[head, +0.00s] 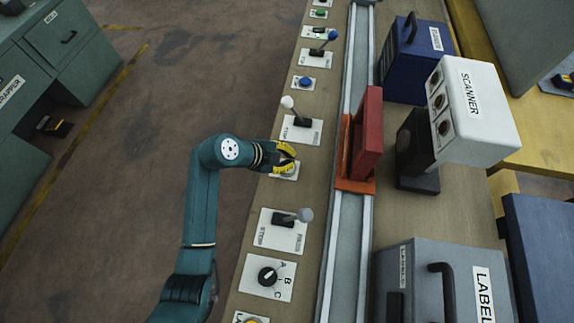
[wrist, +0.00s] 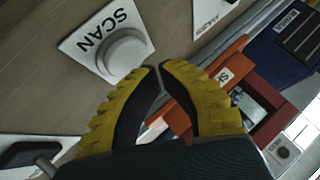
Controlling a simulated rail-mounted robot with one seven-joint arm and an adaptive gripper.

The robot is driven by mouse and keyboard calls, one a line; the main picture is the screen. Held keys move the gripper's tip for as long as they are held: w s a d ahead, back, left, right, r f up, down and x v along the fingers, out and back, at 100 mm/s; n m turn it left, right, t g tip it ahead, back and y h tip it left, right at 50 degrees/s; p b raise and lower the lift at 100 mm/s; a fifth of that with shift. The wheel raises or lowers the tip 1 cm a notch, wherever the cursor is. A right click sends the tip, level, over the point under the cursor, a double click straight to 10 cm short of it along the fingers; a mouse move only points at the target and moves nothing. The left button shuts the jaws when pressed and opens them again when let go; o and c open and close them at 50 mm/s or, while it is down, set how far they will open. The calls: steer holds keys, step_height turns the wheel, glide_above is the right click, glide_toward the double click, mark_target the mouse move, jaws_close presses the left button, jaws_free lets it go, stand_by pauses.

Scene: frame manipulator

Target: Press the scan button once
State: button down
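The scan button is a round light-grey cap (wrist: 124,54) on a white plate lettered SCAN (wrist: 84,42), seen just beyond my fingertips at the upper left of the wrist view. In the head view its plate (head: 287,176) is mostly hidden under my gripper (head: 292,160).
A STOP lever (head: 288,103) is just above the gripper in the head view, and another lever (head: 304,215) and an A-B-C knob (head: 268,276) are below. Right of the panel runs a rail (head: 341,240) with a red block (head: 369,130) on an orange carrier, facing the white SCANNER (head: 480,120).

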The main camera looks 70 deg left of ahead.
steer(key=shift+f+b, duration=0.45)
steer(key=shift+f+b, duration=0.4)
steer(key=shift+f, duration=0.1)
stand_by(0.8)
steer(key=shift+r+p, duration=0.65)
steer(key=shift+r, duration=0.25)
step_height(320, 180, up, 5)
steer(key=p, duration=0.3)
steer(key=shift+r+p, duration=0.1)
steer(key=shift+p, duration=0.25)
stand_by(0.5)
